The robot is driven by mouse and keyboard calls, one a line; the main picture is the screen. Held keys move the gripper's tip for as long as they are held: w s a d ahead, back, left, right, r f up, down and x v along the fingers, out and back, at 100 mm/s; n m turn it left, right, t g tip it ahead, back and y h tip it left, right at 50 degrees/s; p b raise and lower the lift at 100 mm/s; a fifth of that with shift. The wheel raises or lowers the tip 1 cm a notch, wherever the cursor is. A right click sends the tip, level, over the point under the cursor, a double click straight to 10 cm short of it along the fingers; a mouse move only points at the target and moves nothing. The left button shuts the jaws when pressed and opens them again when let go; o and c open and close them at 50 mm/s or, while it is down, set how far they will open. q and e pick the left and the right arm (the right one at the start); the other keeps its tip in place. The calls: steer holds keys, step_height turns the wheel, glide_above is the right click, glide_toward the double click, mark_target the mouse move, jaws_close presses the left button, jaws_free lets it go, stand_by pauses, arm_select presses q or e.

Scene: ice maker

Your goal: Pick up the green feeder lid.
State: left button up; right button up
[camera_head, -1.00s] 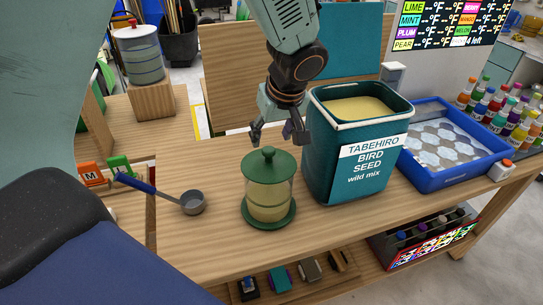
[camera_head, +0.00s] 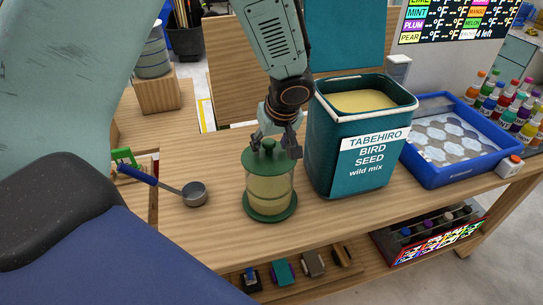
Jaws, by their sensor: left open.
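The green feeder lid (camera_head: 266,157) sits on top of the clear feeder (camera_head: 268,187), which holds yellowish seed and stands on a green base on the wooden table. My left gripper (camera_head: 274,150) is open, pointing down right at the lid. One finger is by the left of the lid's knob and the other is at its right. I cannot tell whether the fingers touch the lid. My right gripper is not in view.
A teal bird seed bin (camera_head: 352,150) stands close to the right of the feeder. A metal scoop (camera_head: 195,194) with a blue handle lies to the left. A blue tray (camera_head: 453,170) is at the right. The table (camera_head: 330,218) in front is clear.

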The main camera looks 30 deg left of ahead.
arm_select(q)
steer(key=shift+s+a, duration=0.25)
steer(key=shift+a, duration=0.2)
steer(key=shift+c, duration=1.4)
steer(key=shift+w+d, duration=0.25)
steer(key=shift+d, duration=0.15)
steer(key=c, duration=0.6)
steer(key=shift+s+a, duration=0.2)
steer(key=shift+a, duration=0.1)
jaws_close()
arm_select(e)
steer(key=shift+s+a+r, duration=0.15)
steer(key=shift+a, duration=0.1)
arm_select(q)
steer(key=shift+w+d, duration=0.1)
